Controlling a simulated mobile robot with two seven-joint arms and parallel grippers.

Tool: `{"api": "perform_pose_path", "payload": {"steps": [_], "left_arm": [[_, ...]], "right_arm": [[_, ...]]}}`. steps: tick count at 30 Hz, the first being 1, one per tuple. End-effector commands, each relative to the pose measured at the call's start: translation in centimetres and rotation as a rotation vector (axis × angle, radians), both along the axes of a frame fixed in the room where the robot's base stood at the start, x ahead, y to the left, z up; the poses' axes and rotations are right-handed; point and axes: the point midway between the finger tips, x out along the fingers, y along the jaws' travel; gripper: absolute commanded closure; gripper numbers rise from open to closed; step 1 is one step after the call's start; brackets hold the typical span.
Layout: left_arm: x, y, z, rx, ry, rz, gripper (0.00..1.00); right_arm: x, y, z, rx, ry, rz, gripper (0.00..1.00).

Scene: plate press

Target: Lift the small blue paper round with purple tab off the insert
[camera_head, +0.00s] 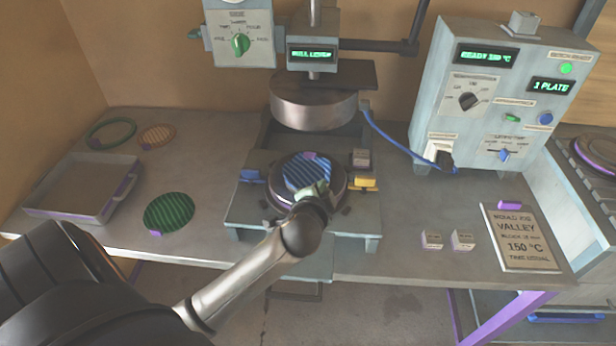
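The small blue striped paper round (303,172) lies on the dark round insert (338,180) on the lower part of the press. A small purple tab (310,155) shows at its far edge. My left gripper (314,187) is over the near edge of the blue round and hides part of it. Its fingertips are too small and too covered to tell whether they are open or shut, or touch the paper. My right gripper is not in view.
The press's upper platen (313,108) hangs above and behind the insert. A blue handle (252,177) and a yellow handle (362,183) flank it. A green striped round (169,213) and a grey tray (66,212) are at left. A control box (475,105) stands at right.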

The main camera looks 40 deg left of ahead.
Motion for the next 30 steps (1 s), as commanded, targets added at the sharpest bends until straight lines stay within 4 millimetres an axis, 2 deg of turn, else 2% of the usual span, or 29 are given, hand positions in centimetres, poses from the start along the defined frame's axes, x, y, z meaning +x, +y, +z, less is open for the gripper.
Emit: {"api": "perform_pose_path", "payload": {"steps": [1,5,6,7,30], "left_arm": [[-0.22,-0.06,-0.53,-0.003,0.014,0.001,0.88],[-0.25,-0.06,-0.61,-0.004,0.017,0.002,0.88],[-0.25,-0.05,-0.63,-0.004,0.018,0.002,0.99],[-0.25,-0.05,-0.64,-0.004,0.018,0.002,1.0],[-0.19,0.14,-0.48,-0.005,0.023,0.004,1.0]], "right_arm": [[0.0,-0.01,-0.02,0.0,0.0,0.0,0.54],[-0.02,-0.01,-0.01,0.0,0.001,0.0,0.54],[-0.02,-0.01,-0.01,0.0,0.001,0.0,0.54],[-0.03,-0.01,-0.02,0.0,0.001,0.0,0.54],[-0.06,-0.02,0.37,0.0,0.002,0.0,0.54]]}}
